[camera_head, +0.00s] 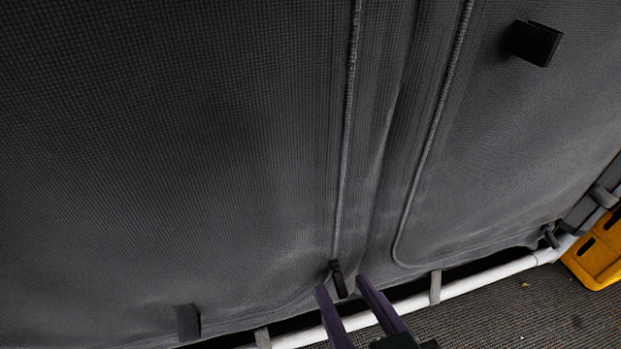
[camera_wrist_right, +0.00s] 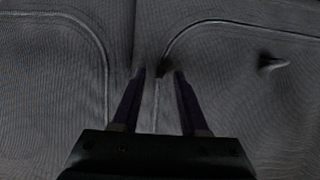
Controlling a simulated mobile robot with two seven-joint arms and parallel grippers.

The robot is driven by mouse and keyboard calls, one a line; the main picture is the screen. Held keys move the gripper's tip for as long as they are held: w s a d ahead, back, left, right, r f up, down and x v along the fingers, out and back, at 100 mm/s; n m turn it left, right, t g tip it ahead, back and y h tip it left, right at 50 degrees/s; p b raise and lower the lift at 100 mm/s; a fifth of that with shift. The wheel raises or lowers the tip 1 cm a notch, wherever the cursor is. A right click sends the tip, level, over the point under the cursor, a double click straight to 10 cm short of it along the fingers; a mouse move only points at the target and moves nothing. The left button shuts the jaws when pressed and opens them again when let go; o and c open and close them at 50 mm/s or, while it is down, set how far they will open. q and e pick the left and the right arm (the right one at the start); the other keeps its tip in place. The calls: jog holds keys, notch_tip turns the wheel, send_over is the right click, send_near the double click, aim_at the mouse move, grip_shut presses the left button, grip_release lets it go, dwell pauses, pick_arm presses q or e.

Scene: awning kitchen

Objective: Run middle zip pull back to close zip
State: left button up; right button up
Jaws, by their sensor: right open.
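The middle zip pull (camera_head: 338,281) is a small dark tab at the lower end of a long vertical zip line (camera_head: 348,120) on the grey fabric wall (camera_head: 180,150). My right gripper (camera_head: 340,285) has purple fingers and is open, with the pull showing between its fingertips in the head view. In the right wrist view the open fingers (camera_wrist_right: 159,73) point at the fabric, and a dark tab, likely the pull (camera_wrist_right: 162,68), shows between their tips. I cannot tell whether the fingers touch it. My left gripper is in neither view.
A second zip line (camera_head: 430,140) runs to the right and curves at its bottom. A dark tab (camera_head: 535,42) sits at the upper right and a strap (camera_head: 188,322) at the lower left. A white pole (camera_head: 480,280) runs along the bottom. A yellow crate (camera_head: 598,250) stands at the right.

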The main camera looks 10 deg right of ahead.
jog(key=shift+c, duration=0.4)
grip_shut()
dwell(0.9)
